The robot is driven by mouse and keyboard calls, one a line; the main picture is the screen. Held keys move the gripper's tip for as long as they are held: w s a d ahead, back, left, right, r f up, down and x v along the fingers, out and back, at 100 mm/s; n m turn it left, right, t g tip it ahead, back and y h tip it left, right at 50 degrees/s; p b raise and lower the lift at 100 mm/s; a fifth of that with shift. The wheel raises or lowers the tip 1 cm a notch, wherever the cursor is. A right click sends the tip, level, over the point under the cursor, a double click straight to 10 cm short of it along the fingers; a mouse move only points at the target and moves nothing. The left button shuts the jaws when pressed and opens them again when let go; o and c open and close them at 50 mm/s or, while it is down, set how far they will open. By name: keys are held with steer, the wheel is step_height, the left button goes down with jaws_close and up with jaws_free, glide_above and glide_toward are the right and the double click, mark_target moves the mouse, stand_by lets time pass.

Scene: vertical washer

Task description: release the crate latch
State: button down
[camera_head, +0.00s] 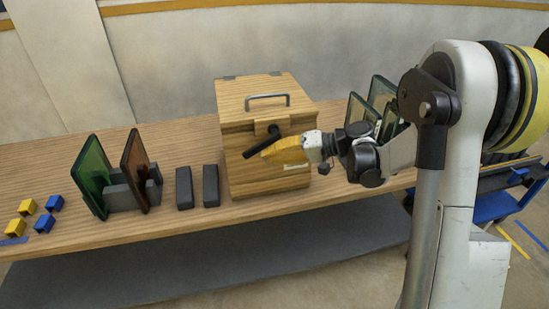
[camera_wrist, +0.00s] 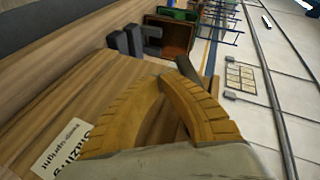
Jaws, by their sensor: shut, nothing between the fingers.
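The wooden crate (camera_head: 235,120) stands on the bench with its lid down and a metal handle (camera_head: 267,98) on top. A dark latch lever (camera_head: 255,147) sticks out from the upper front of the crate, angled down to the left. Part of a dark bar, likely the same lever (camera_wrist: 213,85), shows beside my fingers in the wrist view. My gripper (camera_head: 268,154) is in front of the crate just below the lever; its yellow fingers (camera_wrist: 164,80) meet at the tips and hold nothing. I cannot tell whether it touches the lever. The crate's printed label (camera_wrist: 62,150) shows close by.
Two dark blocks (camera_head: 184,188) stand left of the crate. Further left are a green panel (camera_head: 92,175) and a brown panel (camera_head: 133,170) in grey holders, then small yellow and blue blocks (camera_head: 28,206). More framed panels (camera_head: 380,95) stand right of the crate, behind my arm.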

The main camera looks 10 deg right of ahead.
mark_target(264, 148)
steer(key=shift+s+a+r+p, duration=0.1)
steer(key=shift+a+r+p, duration=0.4)
steer(key=shift+a+r, duration=0.9)
steer(key=shift+a, duration=0.25)
